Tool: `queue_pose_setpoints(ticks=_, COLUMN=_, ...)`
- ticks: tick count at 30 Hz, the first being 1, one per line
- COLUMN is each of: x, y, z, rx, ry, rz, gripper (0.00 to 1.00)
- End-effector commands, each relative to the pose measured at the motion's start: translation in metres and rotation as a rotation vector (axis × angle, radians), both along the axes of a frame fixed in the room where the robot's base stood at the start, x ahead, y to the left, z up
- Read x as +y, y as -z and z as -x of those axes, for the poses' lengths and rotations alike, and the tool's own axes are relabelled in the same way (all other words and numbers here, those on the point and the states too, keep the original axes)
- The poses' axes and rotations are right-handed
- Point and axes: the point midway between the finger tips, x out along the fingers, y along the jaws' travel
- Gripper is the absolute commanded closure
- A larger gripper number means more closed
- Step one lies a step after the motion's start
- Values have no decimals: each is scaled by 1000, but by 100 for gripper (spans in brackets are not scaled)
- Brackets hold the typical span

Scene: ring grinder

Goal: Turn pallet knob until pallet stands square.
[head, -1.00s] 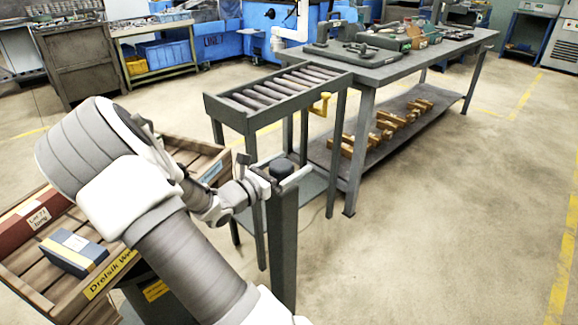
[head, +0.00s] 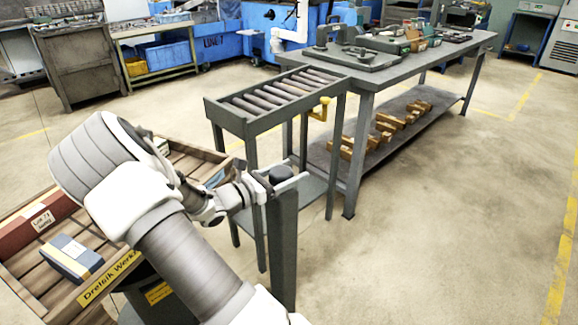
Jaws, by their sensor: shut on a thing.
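The dark round pallet knob (head: 282,172) tops a grey post (head: 283,250) in the middle of the head view. My gripper (head: 281,182) reaches it from the left and is shut on the knob, one finger at each side. The wooden pallet (head: 110,287) stands at the left, turned at an angle in the picture, with a yellow label on its front edge. My arm hides much of its middle and right part.
On the pallet lie a blue box (head: 70,258) and a red-brown box (head: 30,228). A roller stand (head: 240,127) is close behind the post, with a yellow handle (head: 320,110). A grey workbench (head: 390,72) stands beyond. The floor at right is clear.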

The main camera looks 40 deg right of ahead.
Motion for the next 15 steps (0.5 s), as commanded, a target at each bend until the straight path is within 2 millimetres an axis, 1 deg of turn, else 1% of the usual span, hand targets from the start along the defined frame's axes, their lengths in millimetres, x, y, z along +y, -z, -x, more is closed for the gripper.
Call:
queue_pose_setpoints(ticks=1, x=0, y=-5, z=0, rx=1, ry=36, rz=-1, gripper=79)
queue_pose_setpoints(ticks=2, x=0, y=-5, z=1, rx=2, ry=61, rz=-1, gripper=79)
queue_pose_setpoints(ticks=15, x=2, y=-1, z=11, rx=2, ry=433, rz=-2, gripper=79)
